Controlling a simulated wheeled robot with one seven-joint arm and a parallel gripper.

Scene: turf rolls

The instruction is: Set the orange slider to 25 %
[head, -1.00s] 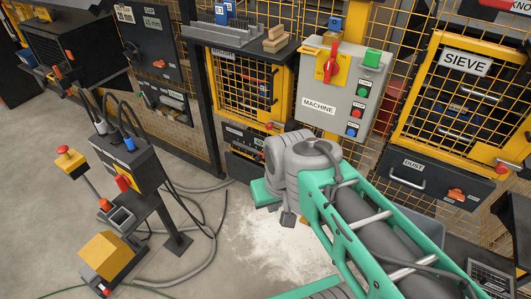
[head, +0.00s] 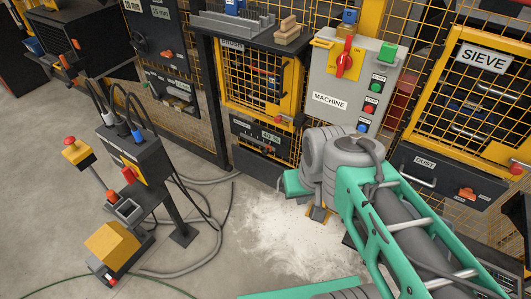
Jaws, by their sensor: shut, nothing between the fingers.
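My arm reaches in from the lower right in the head view. Its wrist hides most of my gripper (head: 318,214), and only a small dark and yellow end shows below it, pointing down over the pale dusty floor. It is shut, with nothing seen in it, and stands apart from the panels. Several small orange parts are in view.
A control stand (head: 135,160) with cables stands left, above a yellow box (head: 112,243). The machine panel (head: 350,85) with a red switch is behind my wrist. The sieve cabinet (head: 470,100) and dust drawer (head: 435,175) are right. Open floor lies between stand and arm.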

